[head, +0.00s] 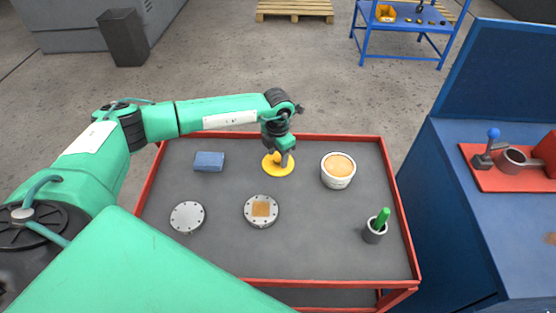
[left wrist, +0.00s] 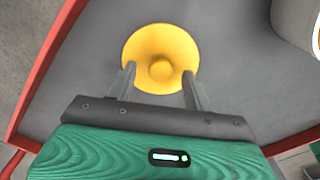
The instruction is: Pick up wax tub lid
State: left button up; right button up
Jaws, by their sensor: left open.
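The wax tub lid, a round yellow disc with a raised centre knob (head: 271,166), lies on the grey top of the red-rimmed cart. The white tub with tan wax (head: 338,171) stands open to the right. My right gripper is not in view.
A blue workbench (head: 470,190) stands close on the right.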

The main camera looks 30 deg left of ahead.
pick_arm(q)
jog(key=shift+f, duration=0.45)
jog(key=shift+c, duration=0.4)
jog(key=c, duration=1)
jog(key=shift+r, duration=0.2)
